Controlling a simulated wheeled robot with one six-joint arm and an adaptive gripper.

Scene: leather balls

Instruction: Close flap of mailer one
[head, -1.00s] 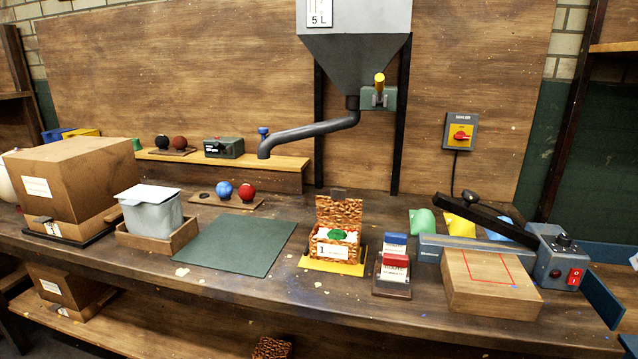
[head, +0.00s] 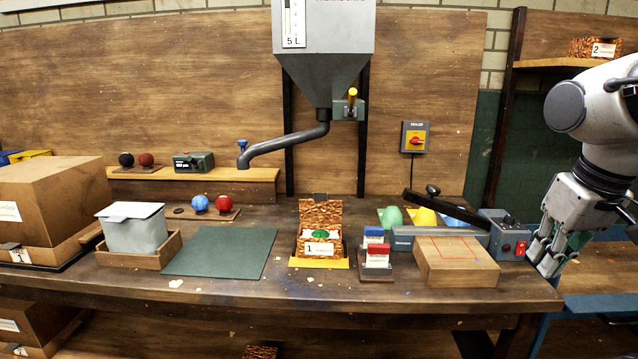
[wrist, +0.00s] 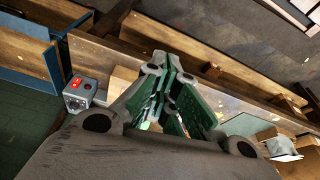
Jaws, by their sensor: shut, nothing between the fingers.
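Mailer one (head: 319,247) is a brown patterned box with a white label marked 1. It stands on a yellow base (head: 320,263) in the middle of the bench. Its flap (head: 320,212) stands upright at the back, so the mailer is open. A green thing on white filling (head: 319,234) shows inside. My gripper (head: 543,262) is at the right end of the bench, beside the sealer and well away from the mailer. In the wrist view my gripper (wrist: 165,105) is shut and empty. The mailer cannot be made out in that view.
The hopper's bent spout (head: 285,142) hangs above and behind the mailer. Red and blue stamps (head: 376,250), a wooden block (head: 455,262) and the sealer's raised black arm (head: 440,208) stand between mailer and gripper. A green mat (head: 220,252) lies clear to the left.

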